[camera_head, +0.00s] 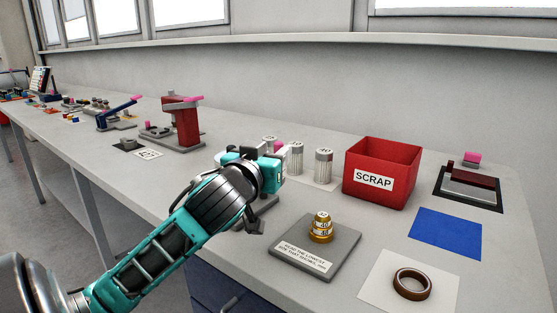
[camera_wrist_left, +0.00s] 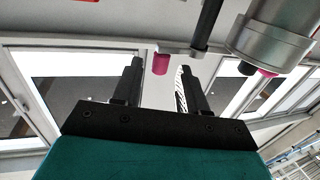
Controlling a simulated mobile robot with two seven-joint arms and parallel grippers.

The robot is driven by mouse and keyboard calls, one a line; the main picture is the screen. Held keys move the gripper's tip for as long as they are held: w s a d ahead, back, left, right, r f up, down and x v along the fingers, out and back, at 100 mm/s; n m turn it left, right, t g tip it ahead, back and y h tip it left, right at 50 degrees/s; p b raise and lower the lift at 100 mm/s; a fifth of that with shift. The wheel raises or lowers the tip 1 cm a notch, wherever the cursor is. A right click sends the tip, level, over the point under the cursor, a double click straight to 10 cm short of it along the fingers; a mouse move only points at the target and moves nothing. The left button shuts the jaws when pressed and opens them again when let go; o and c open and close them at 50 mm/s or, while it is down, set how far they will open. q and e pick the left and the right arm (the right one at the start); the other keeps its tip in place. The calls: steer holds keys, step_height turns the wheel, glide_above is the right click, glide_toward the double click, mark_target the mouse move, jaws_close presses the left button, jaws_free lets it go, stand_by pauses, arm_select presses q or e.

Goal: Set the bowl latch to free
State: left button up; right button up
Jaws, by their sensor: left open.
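My left gripper (camera_head: 254,163) is at the middle of the bench in the head view, over a grey base (camera_head: 262,210) that the arm mostly hides. In the left wrist view its two black fingers (camera_wrist_left: 160,72) are apart. A pink tip (camera_wrist_left: 160,63) shows between them in the picture; I cannot tell whether it is within their reach. A grey metal cylinder (camera_wrist_left: 268,38) and a dark rod (camera_wrist_left: 207,25) are at upper right there. A small pink part (camera_head: 277,146) shows just behind the gripper in the head view. I cannot tell for sure which part is the bowl latch. My right gripper is not in view.
Labelled canisters (camera_head: 323,163) and a red SCRAP bin (camera_head: 383,172) stand behind and right. Stacked brass weights (camera_head: 320,229) sit on a grey plate; a brown ring (camera_head: 412,284) lies in front. A red press (camera_head: 182,122) stands left. A blue mat (camera_head: 446,233) is bare.

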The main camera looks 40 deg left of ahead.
mark_target(277, 147)
arm_select(q)
steer(key=shift+x, duration=1.75)
steer(key=shift+r, duration=0.15)
steer(key=shift+c, duration=0.3)
jaws_close()
